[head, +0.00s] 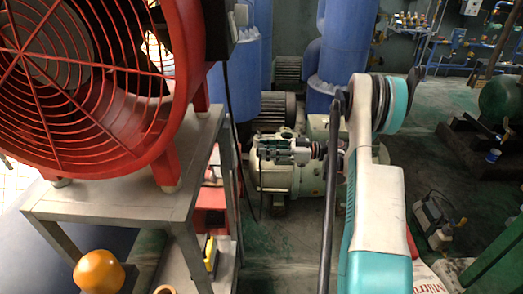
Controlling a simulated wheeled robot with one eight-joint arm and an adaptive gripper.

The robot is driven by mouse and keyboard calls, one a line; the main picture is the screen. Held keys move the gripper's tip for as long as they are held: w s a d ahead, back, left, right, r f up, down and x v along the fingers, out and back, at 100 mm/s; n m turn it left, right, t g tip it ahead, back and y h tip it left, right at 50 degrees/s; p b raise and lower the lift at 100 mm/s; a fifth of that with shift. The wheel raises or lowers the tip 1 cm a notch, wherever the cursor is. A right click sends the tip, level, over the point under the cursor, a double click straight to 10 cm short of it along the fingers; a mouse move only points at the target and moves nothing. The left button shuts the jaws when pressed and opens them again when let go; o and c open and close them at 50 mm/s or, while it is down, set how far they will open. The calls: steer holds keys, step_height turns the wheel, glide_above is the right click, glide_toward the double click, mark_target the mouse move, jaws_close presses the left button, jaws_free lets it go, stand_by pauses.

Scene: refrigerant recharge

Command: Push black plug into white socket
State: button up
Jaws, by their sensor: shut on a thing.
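My white and teal arm rises through the right middle of the head view and bends at a teal and black joint. My gripper is not in view, so what it holds cannot be seen. I cannot make out the black plug. A small pale part (241,15) shows beside the dark box on the fan's right side; I cannot tell whether it is the white socket. A thin black cable (228,95) hangs below that box and runs down beside the metal stand toward the floor.
A large red caged fan (95,90) stands on a grey metal table (120,200) at left. An orange ball (98,271) is below it. A motor-pump unit (285,165) and blue pipes (345,45) stand behind. Green floor (280,262) is open between table and arm.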

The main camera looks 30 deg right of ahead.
steer(key=shift+w+a, duration=0.1)
steer(key=shift+a, duration=0.05)
steer(key=shift+p+x, duration=0.45)
steer(key=shift+x, duration=2.3)
steer(key=shift+b, duration=0.75)
steer(key=shift+w+a, duration=0.25)
steer(key=shift+a, duration=0.2)
stand_by(0.7)
steer(key=o, duration=1.1)
steer(key=shift+c, duration=0.2)
steer(key=shift+d, duration=0.1)
steer(key=v, duration=1.2)
